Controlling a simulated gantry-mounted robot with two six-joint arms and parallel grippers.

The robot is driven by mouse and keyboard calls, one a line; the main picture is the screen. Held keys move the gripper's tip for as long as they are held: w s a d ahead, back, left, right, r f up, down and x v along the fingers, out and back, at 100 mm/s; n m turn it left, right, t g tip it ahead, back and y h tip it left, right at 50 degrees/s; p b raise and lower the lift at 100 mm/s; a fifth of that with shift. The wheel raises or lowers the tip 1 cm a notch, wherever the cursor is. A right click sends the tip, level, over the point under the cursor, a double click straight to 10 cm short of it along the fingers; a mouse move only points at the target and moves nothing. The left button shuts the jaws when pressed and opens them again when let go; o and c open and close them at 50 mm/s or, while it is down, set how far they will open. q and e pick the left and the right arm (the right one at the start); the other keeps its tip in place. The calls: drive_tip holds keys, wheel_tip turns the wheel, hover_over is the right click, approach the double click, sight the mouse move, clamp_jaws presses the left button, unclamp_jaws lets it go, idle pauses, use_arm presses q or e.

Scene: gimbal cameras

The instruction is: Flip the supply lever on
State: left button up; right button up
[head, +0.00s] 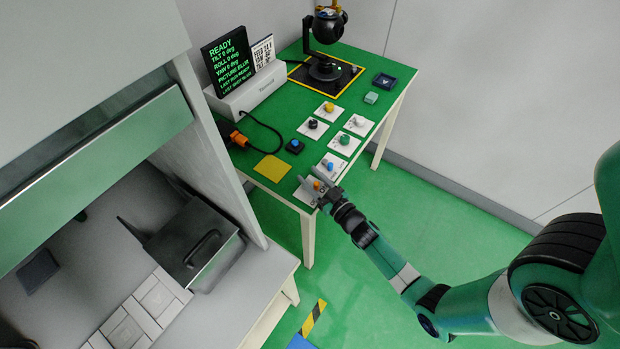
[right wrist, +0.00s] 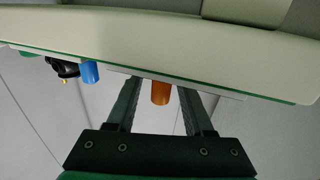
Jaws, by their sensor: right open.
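A small orange lever or knob (head: 317,185) stands on a white plate (head: 306,191) at the near corner of the green table (head: 272,190). I cannot read its label. The orange piece also shows in the right wrist view (right wrist: 160,93). My right gripper (head: 311,178) is open at this corner, reaching in from the right. In the right wrist view its two fingers (right wrist: 158,89) lie on either side of the orange piece, with visible gaps between them. The gripper partly covers the plate in the head view. My left gripper is not in view.
A blue knob (head: 329,166) is close beside the orange one. Several other knobs on white plates stand farther back. A white console with a screen (head: 229,62) and a black gimbal camera (head: 325,65) are at the back. A grey cabinet (head: 90,110) fills the left.

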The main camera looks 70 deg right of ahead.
drive_tip(key=shift+w+d, duration=0.15)
drive_tip(key=shift+w, duration=0.1)
drive_tip(key=shift+c, duration=0.3)
clamp_jaws()
